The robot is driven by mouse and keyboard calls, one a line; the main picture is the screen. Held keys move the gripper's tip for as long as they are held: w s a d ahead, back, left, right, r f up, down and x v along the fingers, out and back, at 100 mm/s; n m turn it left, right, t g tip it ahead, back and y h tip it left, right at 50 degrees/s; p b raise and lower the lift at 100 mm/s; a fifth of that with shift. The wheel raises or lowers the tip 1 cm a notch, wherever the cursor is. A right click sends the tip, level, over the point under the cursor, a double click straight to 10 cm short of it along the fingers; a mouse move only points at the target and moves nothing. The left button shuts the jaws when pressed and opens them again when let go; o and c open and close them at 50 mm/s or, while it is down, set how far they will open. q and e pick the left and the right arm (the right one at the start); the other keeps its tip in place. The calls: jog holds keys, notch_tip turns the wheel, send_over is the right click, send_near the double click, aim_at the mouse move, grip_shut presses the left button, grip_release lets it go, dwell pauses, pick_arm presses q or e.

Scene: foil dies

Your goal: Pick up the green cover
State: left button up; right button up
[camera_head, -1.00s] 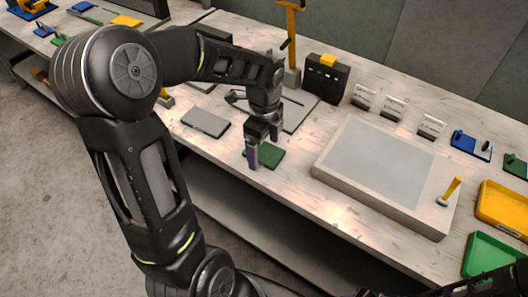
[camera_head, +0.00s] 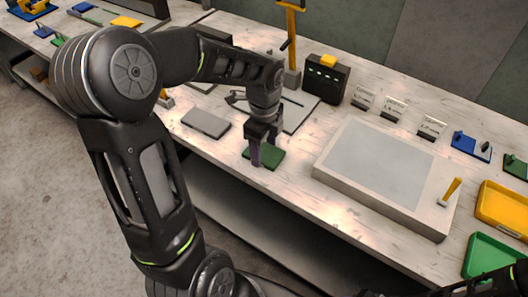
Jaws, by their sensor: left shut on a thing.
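The green cover (camera_head: 270,158) is a small flat dark green plate on the white worktop, left of the large grey panel. My left gripper (camera_head: 262,152) points down over it and is shut on it, with a purplish finger at its left side. The gripper hides the cover's upper middle and the exact place of contact. The cover looks flat on or very close to the worktop. My right gripper cannot be made out; only dark parts of my own body show at the lower right.
A grey panel in a pale frame (camera_head: 325,168) lies to the right, with a yellow-handled tool (camera_head: 452,188) on its corner. A flat grey plate (camera_head: 205,123) lies left. A black box (camera_head: 326,80) stands behind. Yellow (camera_head: 503,207) and green (camera_head: 492,258) trays sit far right.

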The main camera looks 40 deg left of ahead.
aim_at(264, 152)
pick_arm(q)
jog(key=shift+r, duration=0.1)
notch_tip(264, 152, up, 10)
jog(key=shift+b, duration=0.4)
